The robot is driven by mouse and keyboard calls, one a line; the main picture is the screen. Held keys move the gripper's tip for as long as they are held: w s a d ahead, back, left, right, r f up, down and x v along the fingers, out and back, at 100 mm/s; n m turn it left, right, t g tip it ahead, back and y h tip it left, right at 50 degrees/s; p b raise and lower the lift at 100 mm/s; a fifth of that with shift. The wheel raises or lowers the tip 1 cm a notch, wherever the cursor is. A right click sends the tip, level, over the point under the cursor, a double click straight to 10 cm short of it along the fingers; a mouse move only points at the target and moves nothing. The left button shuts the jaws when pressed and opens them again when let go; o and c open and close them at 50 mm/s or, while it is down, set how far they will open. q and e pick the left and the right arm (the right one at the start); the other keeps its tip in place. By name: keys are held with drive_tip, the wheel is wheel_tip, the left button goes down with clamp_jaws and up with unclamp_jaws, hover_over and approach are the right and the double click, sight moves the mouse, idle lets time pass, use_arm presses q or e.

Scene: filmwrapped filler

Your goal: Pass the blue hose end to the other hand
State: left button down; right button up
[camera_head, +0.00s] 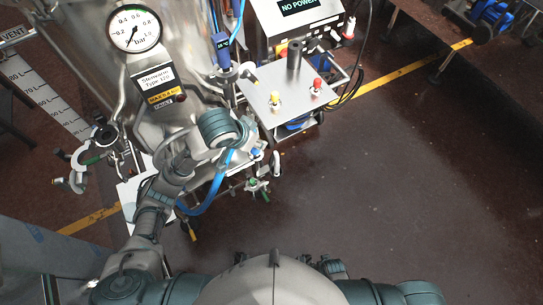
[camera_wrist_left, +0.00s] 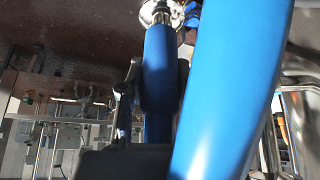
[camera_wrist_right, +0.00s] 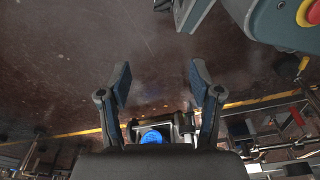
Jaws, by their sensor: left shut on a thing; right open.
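The blue hose (camera_head: 206,197) hangs in a loop below my left forearm in the head view. In the left wrist view, my left gripper (camera_wrist_left: 156,82) is shut around the blue hose end (camera_wrist_left: 159,50), with a finger on each side. A shiny metal fitting (camera_wrist_left: 160,13) tips the hose end. Another stretch of the blue hose (camera_wrist_left: 232,80) runs large across the foreground there. In the right wrist view, my right gripper (camera_wrist_right: 161,86) is open and empty, its two fingers apart over the floor. The hose end is not clearly seen between those fingers.
A steel tank with a pressure gauge (camera_head: 134,29) stands at upper left, beside my left arm. A machine with a "NO POWER" display (camera_head: 299,7) and a steel plate (camera_head: 289,98) with yellow and red knobs stands right of it. The dark floor (camera_head: 400,180) at right is clear.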

use_arm(q)
drive_tip(key=shift+a, duration=0.15)
use_arm(e)
drive_tip(key=w+a+r+n+t+y, duration=0.1)
drive_tip(key=w+a+r+t+y, duration=0.15)
drive_tip(key=w+r, duration=0.9)
drive_tip(key=w+a+r+n+t+y, duration=0.2)
drive_tip(key=w+a+r+t, duration=0.2)
drive_tip(key=w+r, duration=0.75)
drive_tip(key=w+a+r+n+t+y, duration=0.1)
drive_tip(key=a+r+y, duration=0.15)
drive_tip(key=r, duration=0.55)
drive_tip(key=w+a+r+n+t+y, duration=0.1)
drive_tip(key=a+r, duration=0.2)
drive_tip(key=r, duration=0.4)
drive_tip(key=n+y, duration=0.3)
drive_tip(key=y, duration=0.2)
approach(258, 153)
drive_tip(key=d, duration=0.1)
drive_tip(key=shift+n+y, duration=0.3)
drive_tip(key=x, duration=1.2)
drive_tip(key=shift+a+f, duration=0.15)
drive_tip(key=shift+a, duration=0.05)
